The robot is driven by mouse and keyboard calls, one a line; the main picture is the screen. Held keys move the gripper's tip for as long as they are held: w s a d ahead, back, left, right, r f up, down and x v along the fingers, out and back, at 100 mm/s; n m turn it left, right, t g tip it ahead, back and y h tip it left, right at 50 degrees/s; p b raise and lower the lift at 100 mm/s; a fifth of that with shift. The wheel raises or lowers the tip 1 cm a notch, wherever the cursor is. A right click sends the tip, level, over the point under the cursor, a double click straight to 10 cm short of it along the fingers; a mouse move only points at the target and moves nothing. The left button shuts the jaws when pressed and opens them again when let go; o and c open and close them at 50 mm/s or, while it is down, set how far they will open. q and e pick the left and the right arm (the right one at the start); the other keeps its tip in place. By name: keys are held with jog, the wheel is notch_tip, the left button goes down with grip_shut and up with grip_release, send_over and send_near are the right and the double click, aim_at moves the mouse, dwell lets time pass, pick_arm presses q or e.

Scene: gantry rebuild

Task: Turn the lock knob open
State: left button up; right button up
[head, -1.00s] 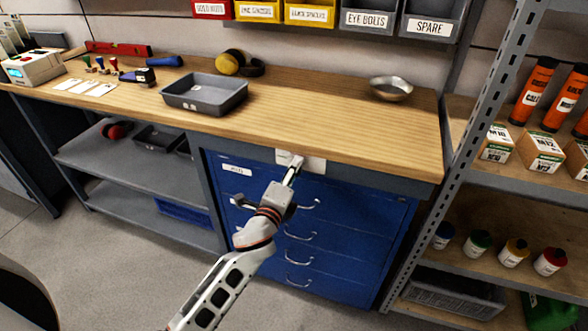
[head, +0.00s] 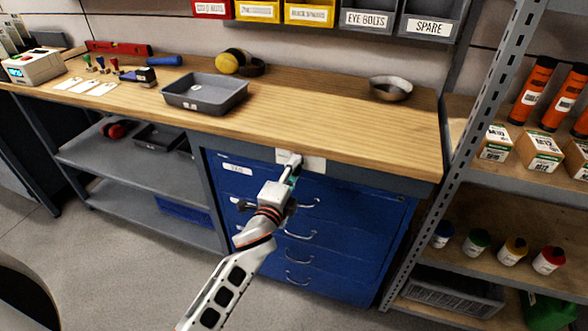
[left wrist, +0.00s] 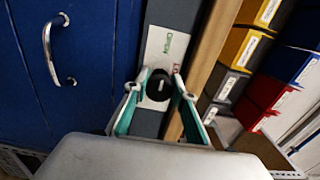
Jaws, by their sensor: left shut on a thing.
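The lock knob (left wrist: 156,88) is a dark round knob with a small pale mark, seen in the left wrist view. It sits on a pale lock plate (left wrist: 160,47) with green lettering and a small red marking. In the head view the plate (head: 316,165) is on the bench front, just under the worktop above the blue drawers. My left gripper (left wrist: 161,75) has its fingers on either side of the knob and is shut on it. In the head view the left gripper (head: 292,166) reaches the plate and hides the knob. My right gripper is not in view.
The blue drawer cabinet (head: 340,222) with metal handles is right below the gripper. The wooden worktop (head: 310,115) overhangs above, with a grey tray (head: 205,107) and a metal bowl (head: 390,88). A metal shelf rack (head: 467,140) stands to the right.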

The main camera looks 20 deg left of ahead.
pick_arm(q)
jog(key=o, duration=1.1)
jog(key=s, duration=0.8)
jog(key=shift+a, duration=0.15)
jog(key=s+f+n+g, duration=0.2)
jog(key=s+f+n, duration=0.2)
jog(key=s+f, duration=0.3)
jog(key=s+f+n+g+h+p, duration=0.1)
jog(key=s+f+n+g, duration=0.2)
jog(key=s+f+n, duration=0.2)
jog(key=s+f+n+g+h, duration=0.1)
jog(key=s+f+n, duration=0.4)
jog(key=s+f, duration=0.5)
jog(key=shift+s+f+g, duration=0.2)
jog(key=shift+s+g, duration=0.6)
jog(key=shift+s, duration=1)
